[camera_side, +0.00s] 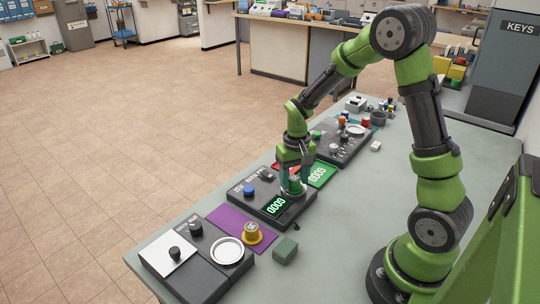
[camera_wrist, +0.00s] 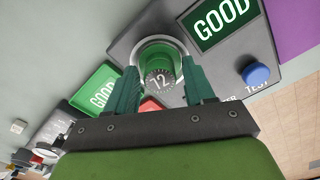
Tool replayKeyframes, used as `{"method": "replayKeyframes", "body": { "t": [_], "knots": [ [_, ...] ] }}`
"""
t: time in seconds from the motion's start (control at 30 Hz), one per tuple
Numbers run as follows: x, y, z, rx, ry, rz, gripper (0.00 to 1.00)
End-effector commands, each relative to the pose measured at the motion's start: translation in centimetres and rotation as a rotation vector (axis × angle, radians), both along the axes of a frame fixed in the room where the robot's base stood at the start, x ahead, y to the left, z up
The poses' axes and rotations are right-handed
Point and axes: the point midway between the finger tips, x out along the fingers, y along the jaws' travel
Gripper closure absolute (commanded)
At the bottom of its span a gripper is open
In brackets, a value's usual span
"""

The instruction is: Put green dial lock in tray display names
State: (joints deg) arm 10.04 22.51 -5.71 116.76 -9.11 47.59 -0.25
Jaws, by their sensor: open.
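The green dial lock (camera_side: 295,186) sits upright in a round pale socket on the dark tester box (camera_side: 268,196). In the wrist view the lock (camera_wrist: 160,66) shows a dial face reading 72. My gripper (camera_side: 294,172) is above the lock; in the wrist view its open teal fingers stand to either side of it, and I cannot tell if they touch. The tester's display (camera_wrist: 223,20) reads GOOD in the wrist view. A green tray (camera_side: 320,175) marked GOOD (camera_wrist: 98,88) lies beside the tester. A red tray (camera_wrist: 150,106) is partly hidden behind my gripper.
A blue button (camera_wrist: 257,73) is on the tester. A yellow dial lock (camera_side: 252,234) stands on a purple mat (camera_side: 232,220). A green block (camera_side: 285,251) and a box with a white dish (camera_side: 227,252) are near. Another box (camera_side: 343,142) holds small parts farther back.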

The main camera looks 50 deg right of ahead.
Motion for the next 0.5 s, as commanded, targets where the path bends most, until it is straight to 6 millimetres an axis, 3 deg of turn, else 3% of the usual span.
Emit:
{"method": "replayKeyframes", "body": {
  "t": [0.07,0.4,0.5],
  "knots": [
    [0.01,-0.01,0.02,0.000,0.000,0.000,0.48],
    [0.03,-0.01,0.05,-0.001,-0.001,0.000,1.00],
    [0.06,-0.01,0.24,0.000,-0.002,0.000,1.00]
  ]
}}
